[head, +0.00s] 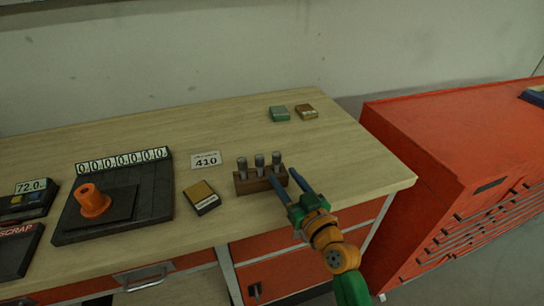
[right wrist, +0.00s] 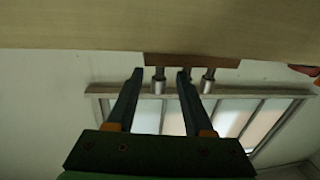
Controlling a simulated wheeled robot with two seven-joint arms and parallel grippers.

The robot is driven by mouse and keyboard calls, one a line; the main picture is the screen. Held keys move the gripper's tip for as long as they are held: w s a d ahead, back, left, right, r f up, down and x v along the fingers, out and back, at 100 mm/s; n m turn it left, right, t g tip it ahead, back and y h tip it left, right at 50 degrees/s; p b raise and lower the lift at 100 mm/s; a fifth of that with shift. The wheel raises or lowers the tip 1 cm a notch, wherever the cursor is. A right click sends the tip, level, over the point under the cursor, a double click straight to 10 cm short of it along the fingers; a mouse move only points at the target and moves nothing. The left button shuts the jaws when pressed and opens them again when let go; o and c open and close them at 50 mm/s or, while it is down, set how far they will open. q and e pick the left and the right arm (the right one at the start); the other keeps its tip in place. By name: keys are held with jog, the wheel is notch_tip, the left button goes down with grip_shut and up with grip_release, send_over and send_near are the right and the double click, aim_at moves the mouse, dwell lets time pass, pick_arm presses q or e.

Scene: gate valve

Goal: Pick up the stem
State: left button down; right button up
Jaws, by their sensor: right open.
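Three grey metal stems stand upright in a brown wooden block (head: 252,184) near the table's front: a left stem (head: 242,166), a middle stem (head: 259,164) and a right stem (head: 277,161). My right gripper (head: 282,174) is open and empty at the block's right end. In the right wrist view the block (right wrist: 195,61) and stems appear upside down. There one outer stem (right wrist: 158,84) shows between the open fingers (right wrist: 160,74), and one finger partly covers the middle stem. Contact cannot be told. My left gripper is out of view.
A yellow-topped box (head: 201,196) lies left of the block, with a "410" card (head: 206,160) behind it. A dark tray (head: 150,205) holds an orange part (head: 92,201). Green (head: 279,114) and brown (head: 306,111) boxes sit at the back. A red cabinet (head: 430,165) stands right.

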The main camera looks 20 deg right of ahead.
aim_at(278, 168)
jog(key=shift+w+a+r, duration=0.1)
jog(key=shift+w+r, duration=0.2)
jog(key=shift+w, duration=0.2)
jog(key=w, duration=0.3)
jog(key=shift+w+a+f, duration=0.25)
jog(key=shift+w+a, duration=0.05)
jog(key=shift+w, duration=0.2)
jog(key=shift+s, duration=0.25)
grip_shut()
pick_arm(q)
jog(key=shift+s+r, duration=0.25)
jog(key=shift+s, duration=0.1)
pick_arm(e)
jog(key=shift+r, duration=0.1)
